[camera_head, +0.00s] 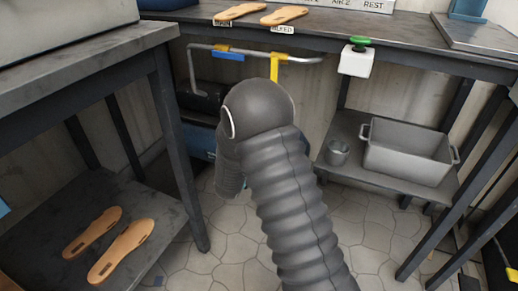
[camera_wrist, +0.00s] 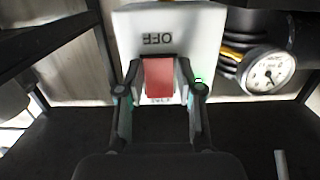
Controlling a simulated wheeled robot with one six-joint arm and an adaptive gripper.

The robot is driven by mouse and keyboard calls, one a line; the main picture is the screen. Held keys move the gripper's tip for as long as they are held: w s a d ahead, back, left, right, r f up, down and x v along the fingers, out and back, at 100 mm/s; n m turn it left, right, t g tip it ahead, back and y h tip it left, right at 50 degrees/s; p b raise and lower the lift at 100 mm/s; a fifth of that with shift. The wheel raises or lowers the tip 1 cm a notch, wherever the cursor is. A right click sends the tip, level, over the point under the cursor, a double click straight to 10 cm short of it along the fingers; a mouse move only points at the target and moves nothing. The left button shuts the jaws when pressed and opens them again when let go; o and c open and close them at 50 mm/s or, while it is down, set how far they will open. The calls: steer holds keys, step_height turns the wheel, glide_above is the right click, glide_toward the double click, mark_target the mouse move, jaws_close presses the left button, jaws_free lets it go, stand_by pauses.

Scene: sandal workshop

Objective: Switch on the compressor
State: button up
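The compressor (camera_head: 200,142) is a dark and blue machine under the bench, largely hidden behind my arm in the head view. In the wrist view, a white switch plate (camera_wrist: 205,45) carries a red switch (camera_wrist: 158,77). The word OFF shows upside down on the plate above the switch; a label below it is mostly covered. My gripper (camera_wrist: 158,66) is open, with one fingertip on each side of the red switch. I cannot tell whether they touch it. The head view hides my gripper behind my arm.
A round pressure gauge (camera_wrist: 267,70) is right of the plate. A bent pipe with a yellow lever (camera_head: 275,68) runs under the bench top. A white box with a green button (camera_head: 357,58) hangs from the bench edge. A grey bin (camera_head: 408,155) stands on the right shelf.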

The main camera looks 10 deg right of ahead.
steer(key=o, duration=0.3)
steer(key=shift+a, duration=0.15)
steer(key=v, duration=1.2)
steer(key=shift+f, duration=0.1)
